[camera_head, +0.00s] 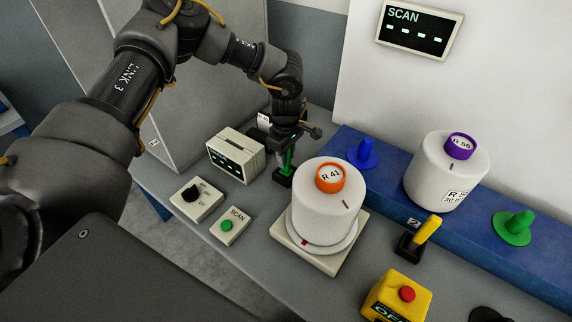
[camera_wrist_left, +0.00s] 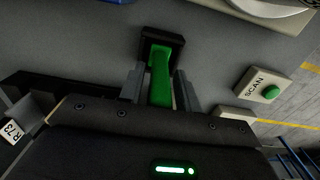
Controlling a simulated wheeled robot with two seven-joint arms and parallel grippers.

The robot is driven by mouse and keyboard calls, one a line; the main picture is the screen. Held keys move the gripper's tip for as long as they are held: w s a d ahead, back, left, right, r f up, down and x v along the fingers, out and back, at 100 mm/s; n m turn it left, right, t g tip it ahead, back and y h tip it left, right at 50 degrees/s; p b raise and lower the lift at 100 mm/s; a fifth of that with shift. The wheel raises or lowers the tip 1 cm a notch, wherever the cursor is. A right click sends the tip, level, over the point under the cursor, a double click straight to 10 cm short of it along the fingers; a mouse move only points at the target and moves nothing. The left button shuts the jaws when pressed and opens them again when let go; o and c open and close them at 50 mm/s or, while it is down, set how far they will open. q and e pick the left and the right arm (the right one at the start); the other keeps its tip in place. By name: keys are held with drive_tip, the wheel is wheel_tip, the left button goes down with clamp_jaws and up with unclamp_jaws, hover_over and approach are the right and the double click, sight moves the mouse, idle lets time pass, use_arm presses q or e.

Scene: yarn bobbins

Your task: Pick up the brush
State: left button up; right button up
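A green handle (camera_head: 288,160), which I take for the brush, stands in a small black base (camera_head: 283,178) on the grey bench behind the white bobbin. In the left wrist view the green handle (camera_wrist_left: 160,78) rises from its black base (camera_wrist_left: 161,42). My left gripper (camera_head: 287,150) is over it from above. In the left wrist view its two fingers (camera_wrist_left: 159,88) stand close on either side of the handle; I cannot tell whether they press on it. A yellow handle (camera_head: 429,228) stands in another black base (camera_head: 410,246). My right gripper is not in view.
A white bobbin marked R 41 (camera_head: 321,212) stands on a pale scale plate (camera_head: 333,263), close to the gripper. A display box (camera_head: 236,154), a knob box (camera_head: 195,200) and a SCAN button (camera_head: 227,225) are left. A blue shelf (camera_head: 470,230) carries another bobbin (camera_head: 440,180). A yellow stop box (camera_head: 398,298) is in front.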

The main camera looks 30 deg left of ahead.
use_arm(q)
drive_tip(key=shift+w, duration=0.1)
drive_tip(key=c, duration=0.5)
clamp_jaws()
